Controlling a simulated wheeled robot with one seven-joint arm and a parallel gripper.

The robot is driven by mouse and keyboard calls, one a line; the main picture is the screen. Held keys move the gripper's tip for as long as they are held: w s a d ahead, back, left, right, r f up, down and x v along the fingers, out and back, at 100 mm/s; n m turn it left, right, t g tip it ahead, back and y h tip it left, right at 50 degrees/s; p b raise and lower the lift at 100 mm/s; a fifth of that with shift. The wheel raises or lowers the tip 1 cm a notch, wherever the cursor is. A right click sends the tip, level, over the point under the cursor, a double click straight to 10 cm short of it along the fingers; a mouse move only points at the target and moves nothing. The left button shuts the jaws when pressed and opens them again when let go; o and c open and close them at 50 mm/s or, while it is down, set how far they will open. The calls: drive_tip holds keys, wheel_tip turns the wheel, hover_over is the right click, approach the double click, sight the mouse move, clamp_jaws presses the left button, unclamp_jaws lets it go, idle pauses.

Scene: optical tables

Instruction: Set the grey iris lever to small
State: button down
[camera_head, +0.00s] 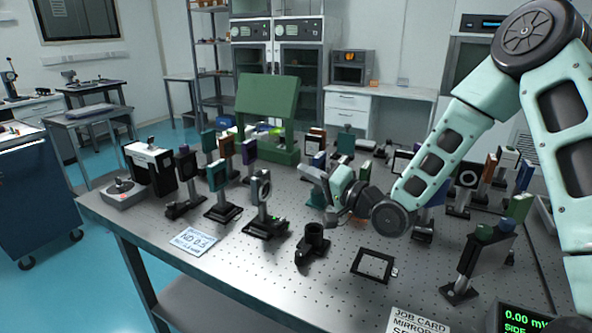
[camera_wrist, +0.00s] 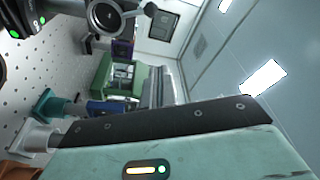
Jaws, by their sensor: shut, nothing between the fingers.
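The round iris (camera_wrist: 108,17) shows at the top of the wrist view as a grey ring with a dark centre. Its grey lever (camera_wrist: 134,13) runs from the rim to a round knob at the picture's upper edge. A ring-shaped mount on a black post (camera_head: 262,188) in the head view looks like the same iris, but its lever is too small to make out there. My gripper (camera_head: 312,176) is shut and empty, to the right of that mount and apart from it. Its fingertips are hard to make out among the parts behind.
Several posts and mounts crowd the perforated table (camera_head: 215,255) left of and behind my gripper. A green housing (camera_head: 268,97) stands at the back.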

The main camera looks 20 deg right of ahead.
drive_tip(key=shift+v, duration=1.7)
